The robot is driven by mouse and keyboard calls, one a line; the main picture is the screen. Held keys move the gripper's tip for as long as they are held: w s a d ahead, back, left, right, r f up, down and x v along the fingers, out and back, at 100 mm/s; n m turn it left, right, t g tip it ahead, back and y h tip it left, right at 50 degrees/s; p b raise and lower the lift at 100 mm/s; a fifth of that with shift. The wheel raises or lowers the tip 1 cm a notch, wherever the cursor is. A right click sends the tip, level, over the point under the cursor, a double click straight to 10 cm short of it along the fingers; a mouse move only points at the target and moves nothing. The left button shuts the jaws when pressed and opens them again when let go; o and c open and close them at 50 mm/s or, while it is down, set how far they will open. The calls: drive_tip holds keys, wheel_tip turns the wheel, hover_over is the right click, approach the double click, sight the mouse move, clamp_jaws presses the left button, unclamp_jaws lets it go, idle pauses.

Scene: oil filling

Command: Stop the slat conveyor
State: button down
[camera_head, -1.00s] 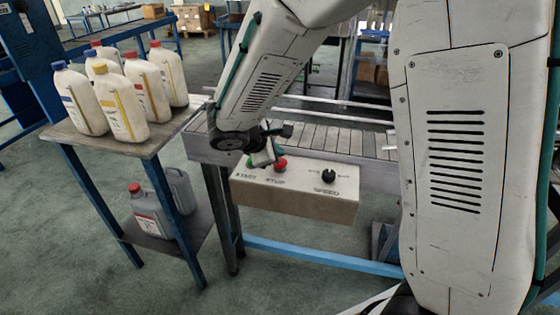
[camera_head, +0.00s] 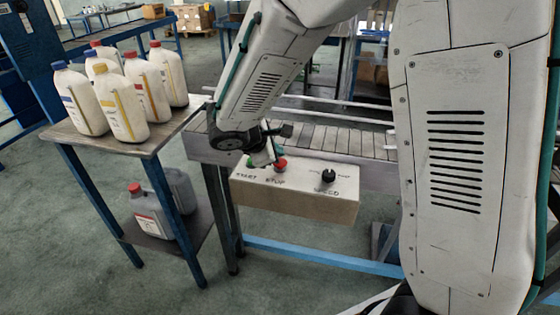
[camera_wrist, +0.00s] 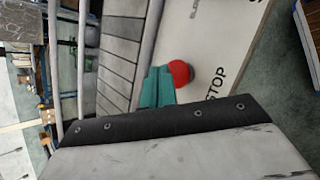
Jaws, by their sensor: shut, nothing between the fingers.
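The control box (camera_head: 300,192) is mounted on the front of the slat conveyor (camera_head: 340,140). On its top are a green START button (camera_head: 250,162), a red STOP button (camera_head: 281,163) and a black SPEED knob (camera_head: 328,176). My gripper (camera_head: 274,158) is shut and empty, pointing down beside the red button. In the wrist view the teal fingertips (camera_wrist: 158,88) overlap the left edge of the red STOP button (camera_wrist: 181,73). I cannot tell whether they touch it. The green button is partly hidden by my gripper in the head view.
A small table (camera_head: 150,140) at the left holds several white bottles (camera_head: 122,100), with grey jugs (camera_head: 148,210) on its lower shelf. The conveyor's side rail (camera_head: 340,118) runs behind the control box. Open floor (camera_head: 80,240) lies in front.

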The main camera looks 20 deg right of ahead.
drive_tip(key=shift+f, duration=0.1)
idle(0.3)
drive_tip(key=shift+f, duration=0.3)
drive_tip(key=shift+f, duration=0.55)
idle(0.6)
drive_tip(key=shift+r, duration=0.95)
drive_tip(key=shift+r, duration=2.55)
